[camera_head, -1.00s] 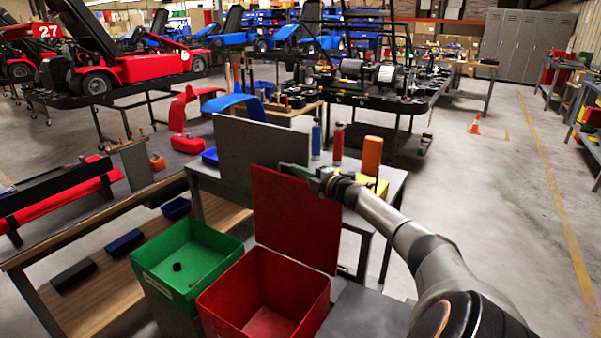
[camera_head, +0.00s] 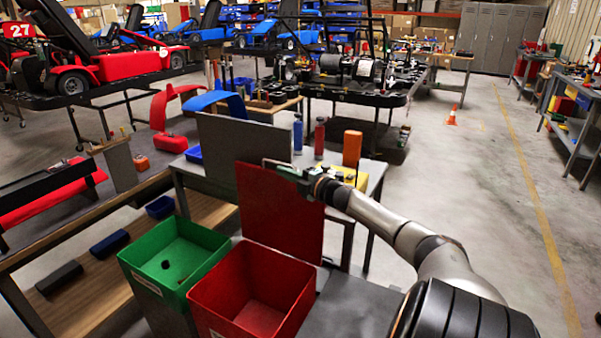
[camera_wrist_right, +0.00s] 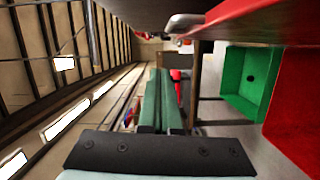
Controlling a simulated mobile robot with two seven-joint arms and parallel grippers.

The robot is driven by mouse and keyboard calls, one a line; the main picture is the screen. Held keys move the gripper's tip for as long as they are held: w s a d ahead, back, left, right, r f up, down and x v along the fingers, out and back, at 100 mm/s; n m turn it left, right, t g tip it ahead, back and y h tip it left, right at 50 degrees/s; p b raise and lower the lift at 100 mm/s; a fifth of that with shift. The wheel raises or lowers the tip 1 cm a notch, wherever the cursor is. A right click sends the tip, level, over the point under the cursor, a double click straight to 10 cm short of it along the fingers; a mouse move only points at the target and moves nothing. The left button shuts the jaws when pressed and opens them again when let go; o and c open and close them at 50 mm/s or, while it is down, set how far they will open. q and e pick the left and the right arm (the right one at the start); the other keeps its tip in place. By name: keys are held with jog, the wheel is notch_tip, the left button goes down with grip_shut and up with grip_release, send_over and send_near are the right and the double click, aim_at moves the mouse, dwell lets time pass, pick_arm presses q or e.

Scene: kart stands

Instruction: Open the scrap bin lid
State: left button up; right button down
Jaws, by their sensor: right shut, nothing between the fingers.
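The red scrap bin (camera_head: 207,292) stands open at the front, and I see down into it. Its red lid (camera_head: 282,215) stands upright at the bin's far side, with a thin light handle (camera_head: 275,161) at its top edge. My right gripper (camera_head: 284,170) is at the lid's top edge beside the handle, shut and empty; I cannot tell whether it touches the lid. In the right wrist view, the shut fingers (camera_wrist_right: 161,100) point away beside the red lid (camera_wrist_right: 250,18). The handle shows there as a grey piece (camera_wrist_right: 184,22). My left gripper is out of view.
An open green bin (camera_head: 150,262) with a small dark object inside stands left of the red bin. Behind the lid is a grey table with a grey panel (camera_head: 225,150), blue and red bottles, and an orange block (camera_head: 352,148).

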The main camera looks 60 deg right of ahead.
jog(key=shift+s+a+r+p, duration=0.1)
jog(key=shift+s+a+p, duration=0.1)
jog(key=shift+s, duration=0.8)
jog(key=shift+s+a+p, duration=0.1)
jog(key=shift+s+p, duration=0.1)
jog(key=shift+s, duration=0.75)
jog(key=shift+s+a+r+p, duration=0.1)
jog(key=shift+s+a+p, duration=0.1)
jog(key=shift+s, duration=0.8)
jog(key=shift+f, duration=0.1)
jog(key=s+a+f+m+g+y, duration=0.15)
jog(key=s+a+f+m, duration=0.25)
jog(key=a+f, duration=0.75)
jog(key=s+a+f+m+g, duration=0.3)
jog(key=s+a+f, duration=0.1)
jog(key=a+f, duration=0.75)
jog(key=s+a+f+m+g+y, duration=0.1)
jog(key=s+a+f+m, duration=0.1)
jog(key=a, duration=0.7)
jog(key=s+a+f+m+g+y, duration=0.1)
jog(key=s+a, duration=0.3)
jog(key=a, duration=0.5)
jog(key=s+a+f+m+g+y, duration=0.1)
jog(key=s+a+f+m+g, duration=0.1)
jog(key=a, duration=0.6)
jog(key=shift+s+a+f+m+y, duration=0.4)
jog(key=shift+s+f+m, duration=0.1)
jog(key=shift+s+f, duration=0.2)
jog(key=shift+s+d, duration=0.1)
jog(key=shift+d, duration=0.05)
